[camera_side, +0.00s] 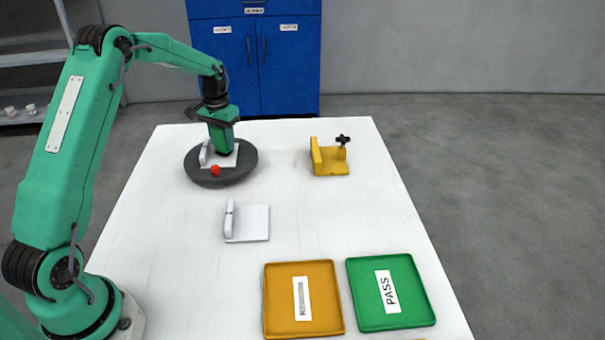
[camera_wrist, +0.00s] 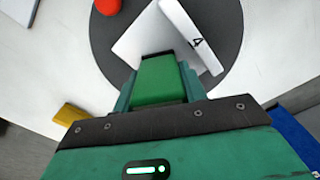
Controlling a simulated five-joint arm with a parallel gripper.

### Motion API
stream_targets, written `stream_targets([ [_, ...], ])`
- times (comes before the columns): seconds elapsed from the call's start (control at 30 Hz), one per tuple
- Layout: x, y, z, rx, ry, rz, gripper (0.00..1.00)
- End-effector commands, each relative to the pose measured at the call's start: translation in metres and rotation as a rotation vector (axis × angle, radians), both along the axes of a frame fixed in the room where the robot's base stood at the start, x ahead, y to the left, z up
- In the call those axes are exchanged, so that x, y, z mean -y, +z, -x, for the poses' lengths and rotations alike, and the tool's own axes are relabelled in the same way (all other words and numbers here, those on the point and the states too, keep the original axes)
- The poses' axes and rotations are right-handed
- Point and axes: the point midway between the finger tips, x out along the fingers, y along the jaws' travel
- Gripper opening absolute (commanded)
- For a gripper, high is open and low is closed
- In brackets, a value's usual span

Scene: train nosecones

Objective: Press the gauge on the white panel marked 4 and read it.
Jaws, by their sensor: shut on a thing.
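A white panel marked 4 (camera_wrist: 190,36) stands on a white base plate (camera_wrist: 140,38) on a dark grey round turntable. In the side view the panel (camera_side: 204,153) is upright at the left of its plate. My gripper (camera_wrist: 160,84) is shut on a green block, seemingly the gauge (camera_wrist: 160,79), and holds it low over the base plate. In the wrist view the block is close beside the panel; I cannot tell whether they touch. In the side view my gripper (camera_side: 224,150) is right of the panel. No gauge reading is visible.
The turntable (camera_side: 240,173) has a red ball-like knob (camera_side: 215,170) at its front. A second white bracket (camera_side: 254,222) stands nearer. A yellow fixture with a black knob (camera_side: 332,168) is at right. An orange tray (camera_side: 279,323) and a green PASS tray (camera_side: 372,319) lie in front.

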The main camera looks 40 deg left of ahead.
Motion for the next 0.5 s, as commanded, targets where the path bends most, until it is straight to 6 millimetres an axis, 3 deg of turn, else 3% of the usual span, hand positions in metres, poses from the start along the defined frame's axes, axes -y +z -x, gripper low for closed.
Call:
stream_targets([
  [0.5,0.0,-0.0043,-0.0001,0.0,0.0,0.0,0.15],
])
